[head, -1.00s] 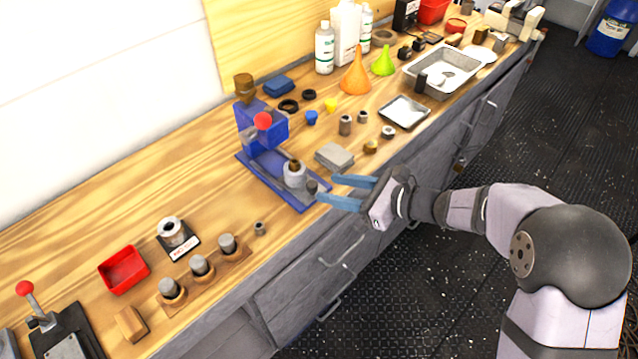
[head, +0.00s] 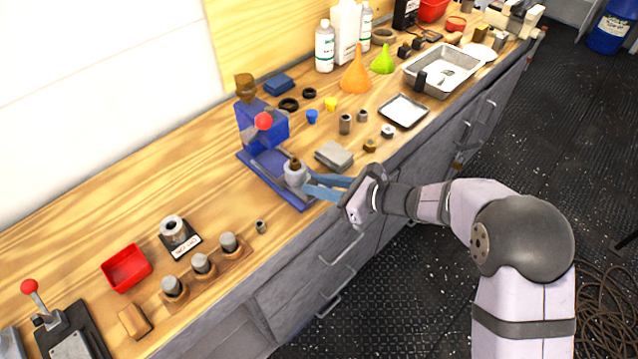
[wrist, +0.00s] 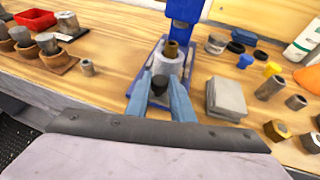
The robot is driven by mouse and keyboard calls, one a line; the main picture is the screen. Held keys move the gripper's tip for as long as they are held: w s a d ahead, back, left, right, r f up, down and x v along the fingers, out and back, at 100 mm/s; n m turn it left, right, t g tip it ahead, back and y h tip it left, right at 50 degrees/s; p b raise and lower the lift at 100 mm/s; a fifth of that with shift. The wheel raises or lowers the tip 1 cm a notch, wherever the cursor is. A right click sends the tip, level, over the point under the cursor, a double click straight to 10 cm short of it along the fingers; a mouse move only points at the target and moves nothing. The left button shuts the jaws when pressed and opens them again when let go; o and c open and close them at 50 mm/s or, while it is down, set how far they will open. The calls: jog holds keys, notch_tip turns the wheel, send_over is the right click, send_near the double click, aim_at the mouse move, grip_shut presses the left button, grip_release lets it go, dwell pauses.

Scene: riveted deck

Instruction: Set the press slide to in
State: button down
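The blue press (head: 264,132) with a red knob stands on the bench; it also shows in the wrist view (wrist: 184,10). Its slide carries a grey holder (head: 296,175) with a brass-brown piece on top, seen in the wrist view (wrist: 170,66) at the front of the press base, out from the press head. The slide's dark handle knob (wrist: 159,86) sticks out toward me. My gripper (head: 310,186) is at the slide's front; in the wrist view its blue fingers (wrist: 160,82) stand apart on both sides of the knob. Contact with the knob is unclear.
A grey block (head: 334,156) lies close to the right of the press. Small nuts and cylinders (head: 345,124) stand beyond it. The bench between rack and press is mostly clear.

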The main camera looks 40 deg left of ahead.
aim_at(300, 167)
jog(key=a+b, duration=0.2)
jog(key=a, duration=0.5)
jog(key=shift+a, duration=0.3)
jog(key=shift+r, duration=0.15)
jog(key=c, duration=1.6)
grip_release()
jog(key=shift+a, duration=0.15)
jog(key=shift+o, duration=0.3)
jog(key=shift+a, duration=0.1)
jog(key=shift+d, duration=0.2)
